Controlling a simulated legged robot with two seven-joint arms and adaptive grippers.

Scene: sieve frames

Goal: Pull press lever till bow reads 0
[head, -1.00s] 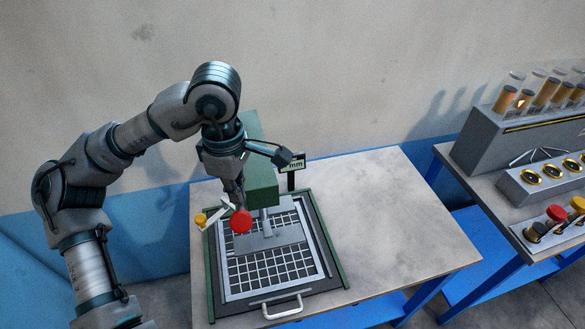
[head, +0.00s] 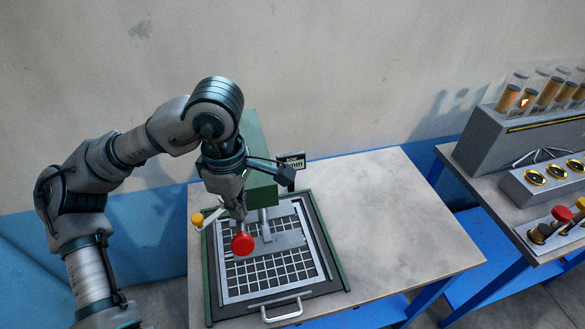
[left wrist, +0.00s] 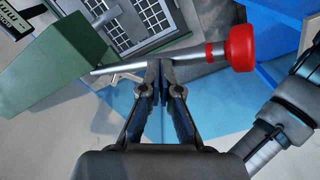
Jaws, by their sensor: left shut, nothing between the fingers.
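The press lever is a grey rod ending in a red knob (head: 243,244). The knob also shows at the upper right of the left wrist view (left wrist: 240,48). The green press (head: 262,190) stands over a framed grid (head: 265,272) on the bench. My left gripper (head: 239,214) is just above and behind the knob in the head view. In the left wrist view its fingertips (left wrist: 160,64) are together and empty, up against or just over the rod (left wrist: 190,58); I cannot tell if they touch. The small display (head: 292,162) is partly hidden by my wrist, and its number is unreadable. My right gripper is not in view.
A small yellow knob (head: 197,220) is left of the press. A white handle (head: 281,309) is at the frame's front. The bench top (head: 395,230) right of the press is clear. Another bench at right holds tubes (head: 540,92) and knobs.

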